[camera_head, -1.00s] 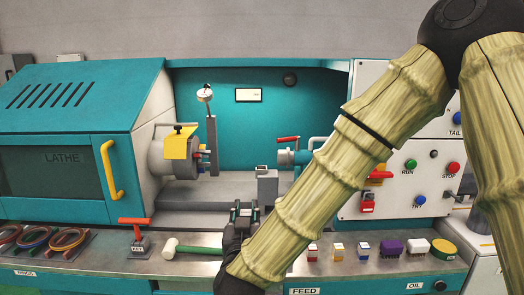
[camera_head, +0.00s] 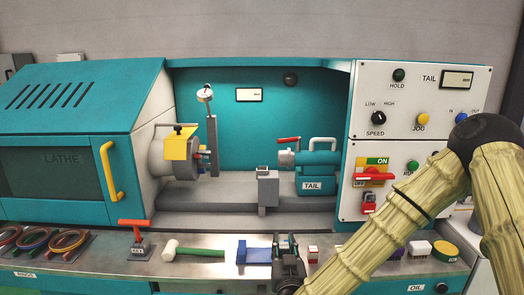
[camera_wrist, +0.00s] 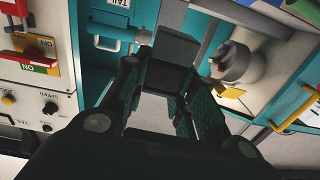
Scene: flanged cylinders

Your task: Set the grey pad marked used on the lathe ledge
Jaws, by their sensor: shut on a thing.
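My gripper (camera_head: 286,244) is low over the steel front ledge (camera_head: 205,268), right beside a blue block (camera_head: 258,252). In the wrist view my gripper (camera_wrist: 165,88) has its teal-lined fingers apart, shut on a dark grey square piece (camera_wrist: 163,78) between the tips. This appears to be the grey pad, but no marking on it is readable. In the head view the fingers hide the held piece, and I cannot tell whether it touches the ledge.
Small blocks, including a red one (camera_head: 313,254), stand right, partly behind my arm. The grey tool post (camera_head: 267,188) and the tailstock (camera_head: 317,175) are behind. Bare ledge shows around the mallet.

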